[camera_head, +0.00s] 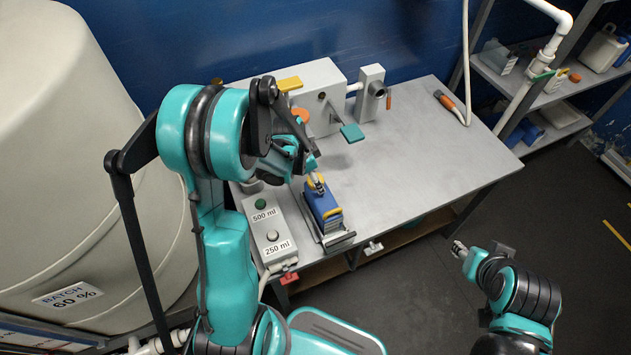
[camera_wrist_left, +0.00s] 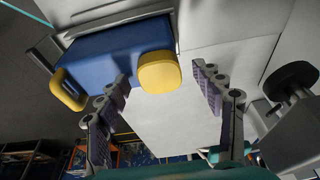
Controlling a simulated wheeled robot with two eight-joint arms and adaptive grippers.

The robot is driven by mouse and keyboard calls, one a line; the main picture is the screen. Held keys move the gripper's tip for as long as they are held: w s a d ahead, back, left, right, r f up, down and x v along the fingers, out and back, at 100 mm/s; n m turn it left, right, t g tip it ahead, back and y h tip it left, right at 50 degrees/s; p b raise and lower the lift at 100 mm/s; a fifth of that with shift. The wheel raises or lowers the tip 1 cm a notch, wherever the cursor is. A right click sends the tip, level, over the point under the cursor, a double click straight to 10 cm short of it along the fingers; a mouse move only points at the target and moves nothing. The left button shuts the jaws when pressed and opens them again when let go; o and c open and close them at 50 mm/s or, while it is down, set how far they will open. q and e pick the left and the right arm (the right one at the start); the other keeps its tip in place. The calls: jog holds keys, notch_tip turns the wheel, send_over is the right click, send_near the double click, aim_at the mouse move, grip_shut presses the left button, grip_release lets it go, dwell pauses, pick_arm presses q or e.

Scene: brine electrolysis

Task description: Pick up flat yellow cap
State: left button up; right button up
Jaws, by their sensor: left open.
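A blue block-shaped unit (camera_head: 325,207) stands near the table's front edge, with yellow parts at its far and near ends. In the left wrist view, the flat, rounded yellow cap (camera_wrist_left: 160,72) sits at one end of the blue unit (camera_wrist_left: 110,52). A yellow loop-like piece (camera_wrist_left: 68,90) is at the other end. My left gripper (camera_head: 317,182) is over the far end of the unit. In its wrist view the open fingers (camera_wrist_left: 161,76) stand either side of the cap, with nothing gripped. My right gripper (camera_head: 460,249) is off the table's right front; its jaw opening is unclear.
A grey box labelled 500 ml and 250 ml (camera_head: 268,232) stands left of the unit. The table's right half (camera_head: 430,150) is mostly clear.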

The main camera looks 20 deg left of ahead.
pick_arm(q)
jog(key=c, duration=1)
